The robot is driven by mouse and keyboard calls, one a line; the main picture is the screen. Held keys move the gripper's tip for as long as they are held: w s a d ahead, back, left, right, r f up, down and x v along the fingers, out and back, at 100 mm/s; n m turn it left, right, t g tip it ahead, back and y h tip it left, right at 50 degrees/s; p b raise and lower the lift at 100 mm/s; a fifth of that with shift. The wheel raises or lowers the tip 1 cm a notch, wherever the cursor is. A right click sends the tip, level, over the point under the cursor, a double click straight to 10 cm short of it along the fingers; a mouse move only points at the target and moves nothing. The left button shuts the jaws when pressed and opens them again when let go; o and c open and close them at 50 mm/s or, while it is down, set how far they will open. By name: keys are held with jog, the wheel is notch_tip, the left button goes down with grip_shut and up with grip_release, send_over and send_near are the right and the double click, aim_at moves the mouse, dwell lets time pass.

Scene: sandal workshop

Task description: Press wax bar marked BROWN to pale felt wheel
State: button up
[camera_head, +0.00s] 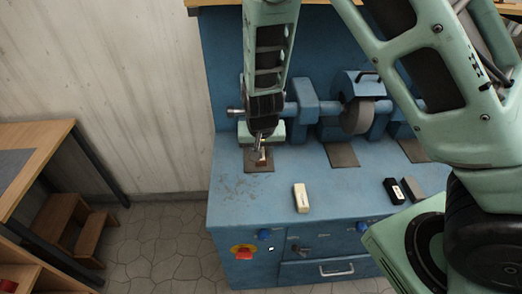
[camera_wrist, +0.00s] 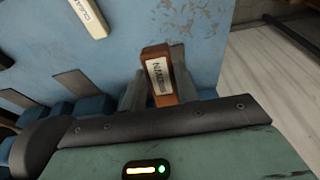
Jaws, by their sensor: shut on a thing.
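The wax bar (camera_wrist: 160,75) is brown with a white label, partly readable as BROWN, and stands between my gripper's fingers (camera_wrist: 158,88) in the wrist view. My gripper (camera_head: 262,150) is shut on it, and the bar (camera_head: 263,158) shows small below the fingers in the head view, over the left dark pad on the blue bench. A greyish wheel (camera_head: 357,116) sits on the machine's shaft to the right, apart from the bar. I cannot tell whether it is the pale felt wheel.
Shaft housings (camera_head: 303,95) stand behind. A wooden table (camera_head: 35,140) is at left. The bench front left is clear.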

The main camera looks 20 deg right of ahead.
jog(key=shift+w+d+r+p, duration=0.15)
jog(key=shift+w+p, duration=0.3)
jog(key=shift+w, duration=0.05)
dwell(1.9)
dwell(0.5)
jog(key=s+a+f, duration=0.1)
jog(key=s+a, duration=0.1)
jog(key=s, duration=0.4)
jog(key=shift+s+f, duration=0.4)
jog(key=shift+a, duration=0.1)
dwell(0.6)
